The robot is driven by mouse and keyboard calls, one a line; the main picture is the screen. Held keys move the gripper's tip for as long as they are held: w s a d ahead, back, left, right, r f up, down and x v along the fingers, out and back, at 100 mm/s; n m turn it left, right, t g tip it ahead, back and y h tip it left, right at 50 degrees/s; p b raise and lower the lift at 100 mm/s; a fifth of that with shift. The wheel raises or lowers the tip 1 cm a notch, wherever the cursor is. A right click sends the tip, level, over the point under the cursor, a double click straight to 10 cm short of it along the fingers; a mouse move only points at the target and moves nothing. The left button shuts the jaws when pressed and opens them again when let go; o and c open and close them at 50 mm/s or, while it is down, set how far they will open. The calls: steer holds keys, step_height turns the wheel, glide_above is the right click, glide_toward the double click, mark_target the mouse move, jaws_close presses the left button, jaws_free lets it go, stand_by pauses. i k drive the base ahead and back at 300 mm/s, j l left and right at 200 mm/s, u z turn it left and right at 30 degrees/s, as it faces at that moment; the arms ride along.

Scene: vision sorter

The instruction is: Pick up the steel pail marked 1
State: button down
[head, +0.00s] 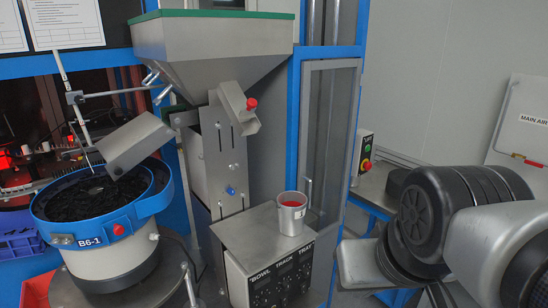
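A small steel pail (291,220) stands upright on top of the grey control box at the centre. Its inside looks red near the rim. A mark on its side is too small to read. My arm comes in from the right edge, with dark and grey links. My gripper is not visible in the head view, so its state is hidden.
The control box (233,234) has knobs on its front and bare room left of the pail. A blue-rimmed bowl feeder (120,231) stands at left. A grey hopper (208,52) hangs above. A glazed blue-framed cabinet door (327,135) stands behind the pail.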

mark_target(292, 204)
steer(key=i+l+u, duration=0.15)
steer(key=l, duration=0.15)
steer(key=i+l+u, duration=0.15)
steer(key=l, duration=0.2)
steer(key=i+l+u, duration=0.35)
steer(key=l, duration=0.2)
steer(key=i+l+u, duration=0.2)
steer(key=k+l, duration=0.05)
steer(key=l, duration=0.05)
